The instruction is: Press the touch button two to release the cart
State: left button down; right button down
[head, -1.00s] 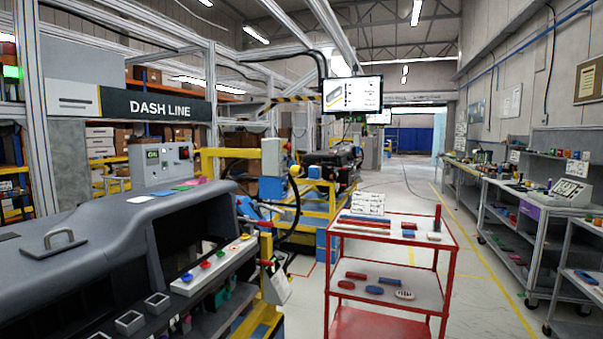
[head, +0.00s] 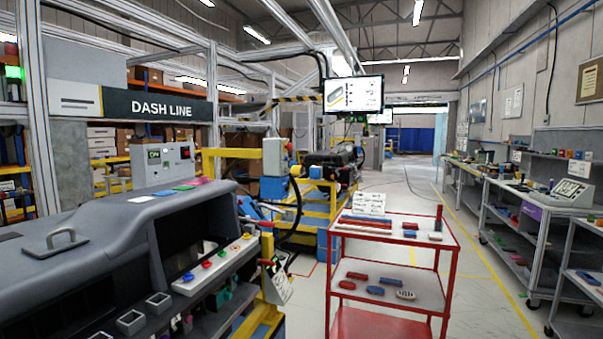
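Neither of my grippers is in view. A strip of coloured buttons (head: 214,264) sits on a pale panel at the front of the grey dashboard module (head: 100,235) on the left. Its buttons include a blue one (head: 188,277) and a red one (head: 207,265). A grey control box (head: 165,168) with a green-lit display and small buttons stands behind the module. No number is legible on any button, so I cannot tell which is touch button two. A red cart (head: 392,282) with several coloured parts on its shelves stands right of centre.
A yellow frame with hoses (head: 323,200) stands behind the module, a hanging monitor (head: 352,94) above. Grey workbenches (head: 511,238) line the right wall. The pale floor between the red cart and the benches (head: 487,300) is clear.

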aim_at(296, 171)
jog(key=i+l, duration=1.15)
jog(key=i, duration=0.2)
jog(key=i+l+z, duration=0.1)
jog(key=i+l, duration=1)
jog(key=i, duration=0.25)
